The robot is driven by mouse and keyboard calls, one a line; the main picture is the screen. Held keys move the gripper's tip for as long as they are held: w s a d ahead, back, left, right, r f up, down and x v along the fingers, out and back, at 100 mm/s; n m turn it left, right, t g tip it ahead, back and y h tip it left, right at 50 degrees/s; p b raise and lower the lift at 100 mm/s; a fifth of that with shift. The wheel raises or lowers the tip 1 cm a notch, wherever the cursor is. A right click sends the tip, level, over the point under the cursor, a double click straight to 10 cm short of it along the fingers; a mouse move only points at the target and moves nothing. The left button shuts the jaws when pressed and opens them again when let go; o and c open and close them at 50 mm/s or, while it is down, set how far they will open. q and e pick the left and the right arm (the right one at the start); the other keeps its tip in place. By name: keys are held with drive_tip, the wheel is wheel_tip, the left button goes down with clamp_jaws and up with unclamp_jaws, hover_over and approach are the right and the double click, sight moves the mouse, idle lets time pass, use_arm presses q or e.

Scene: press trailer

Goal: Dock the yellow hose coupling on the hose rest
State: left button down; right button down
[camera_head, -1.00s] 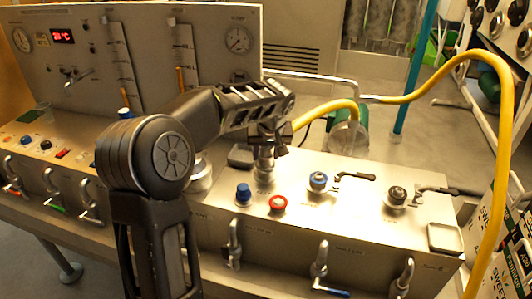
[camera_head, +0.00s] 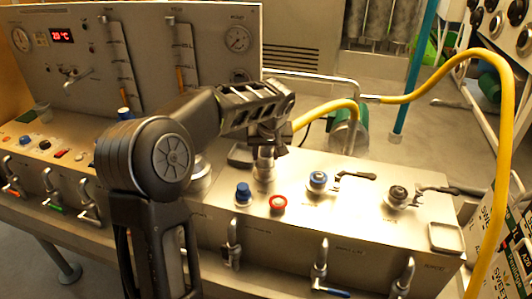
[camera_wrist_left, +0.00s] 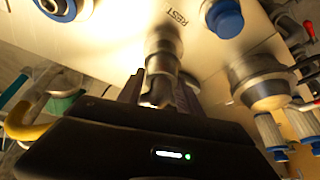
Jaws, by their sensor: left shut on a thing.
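My left gripper (camera_head: 270,135) hangs over the steel bench box and is shut on the yellow hose coupling, mostly hidden by the fingers. The yellow hose (camera_head: 322,110) leaves the gripper to the right. A silver cylindrical fitting (camera_head: 265,165) stands upright below the gripper, at the hose rest position. In the left wrist view, a metal fitting (camera_wrist_left: 163,60) runs between the fingers toward the panel beside the printed word REST. I cannot tell where the coupling ends and the hose rest begins, or whether the coupling is fully seated. My right gripper is not in view.
Blue (camera_head: 243,193) and red (camera_head: 278,203) knobs stand close in front of the fitting. Valves with black levers (camera_head: 355,175) are to the right. A metal pipe (camera_head: 310,76) passes behind. The yellow hose arcs across the right side.

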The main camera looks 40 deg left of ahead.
use_arm(q)
drive_tip(key=shift+f+b, duration=0.35)
drive_tip(key=shift+f, duration=0.1)
drive_tip(key=c, duration=1.1)
unclamp_jaws()
drive_tip(key=p+v, duration=0.4)
drive_tip(key=v, duration=0.7)
